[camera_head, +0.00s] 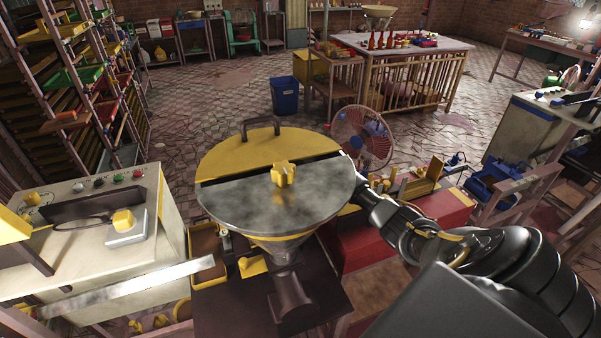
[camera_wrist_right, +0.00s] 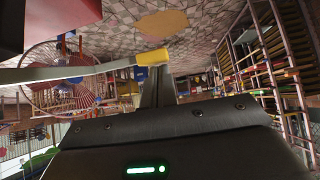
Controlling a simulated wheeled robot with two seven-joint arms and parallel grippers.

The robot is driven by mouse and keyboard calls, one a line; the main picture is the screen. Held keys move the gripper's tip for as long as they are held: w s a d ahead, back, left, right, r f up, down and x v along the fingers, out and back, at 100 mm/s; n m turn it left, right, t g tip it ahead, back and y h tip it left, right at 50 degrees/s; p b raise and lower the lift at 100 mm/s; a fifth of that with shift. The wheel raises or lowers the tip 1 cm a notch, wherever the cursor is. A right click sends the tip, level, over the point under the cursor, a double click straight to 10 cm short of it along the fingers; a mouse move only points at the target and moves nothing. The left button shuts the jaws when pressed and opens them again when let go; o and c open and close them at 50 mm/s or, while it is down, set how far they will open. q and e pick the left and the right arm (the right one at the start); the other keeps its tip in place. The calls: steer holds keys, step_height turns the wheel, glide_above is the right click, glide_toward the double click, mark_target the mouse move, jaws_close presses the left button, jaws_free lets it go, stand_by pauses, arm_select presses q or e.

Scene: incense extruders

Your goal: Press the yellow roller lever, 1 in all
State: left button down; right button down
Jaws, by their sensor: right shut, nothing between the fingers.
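The yellow roller (camera_wrist_right: 152,57) sits at the end of a grey metal lever (camera_wrist_right: 60,72) that comes in from the left in the right wrist view. My right gripper (camera_wrist_right: 157,72) is shut and empty, with its fingertips right by the roller; I cannot tell whether they touch. In the head view my right gripper (camera_head: 362,190) is beside the right rim of the round hopper (camera_head: 315,187), which partly hides it. I cannot make out the roller lever in the head view. My left gripper is not in view.
The hopper has a yellow half-lid (camera_head: 255,152) and a yellow knob (camera_head: 284,173). A control box (camera_head: 95,255) stands left, with a metal bar (camera_head: 130,287) crossing in front. A red machine (camera_head: 375,240) and a fan (camera_head: 362,136) are right of the hopper.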

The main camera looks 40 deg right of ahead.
steer(key=shift+f, duration=0.15)
steer(key=r+p, duration=0.2)
steer(key=w+r+p, duration=0.1)
steer(key=r+p, duration=0.1)
steer(key=shift+d+r, duration=0.15)
steer(key=shift+r, duration=0.15)
steer(key=s+a+r+p, duration=0.1)
steer(key=s+r, duration=0.3)
steer(key=r, duration=0.4)
steer(key=shift+s+a+r, duration=0.15)
steer(key=shift+s+a, duration=0.05)
steer(key=shift+a, duration=0.05)
